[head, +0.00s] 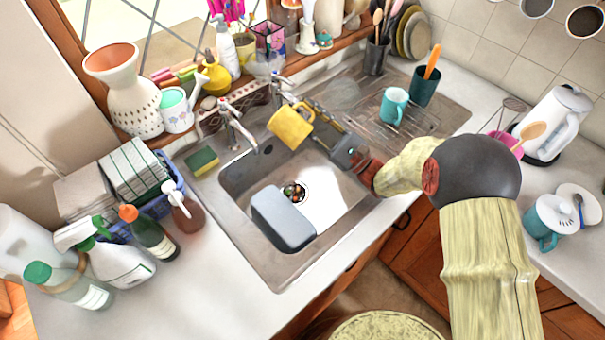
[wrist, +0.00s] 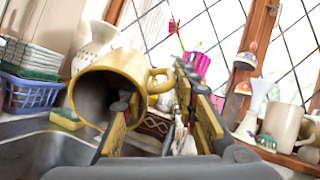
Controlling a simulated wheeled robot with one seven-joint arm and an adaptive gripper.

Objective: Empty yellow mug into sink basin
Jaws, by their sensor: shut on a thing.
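The yellow mug (head: 289,128) is held above the far part of the sink basin (head: 328,205), below the faucet side. It is tilted, and its handle points up and right in the head view. In the wrist view the mug (wrist: 104,92) lies on its side with its dark mouth facing the camera; no contents can be made out inside. My gripper (head: 318,112) is shut on the mug at its handle side. The wrist view shows its fingers (wrist: 165,95) around the handle area; the exact contact is partly hidden.
A grey-blue tub (head: 283,219) sits in the basin beside the drain (head: 294,192), which holds small dark and coloured bits. The faucet (head: 238,125) stands close left of the mug. Bottles (head: 150,236) crowd the left counter. A teal mug (head: 394,106) stands on the drainboard.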

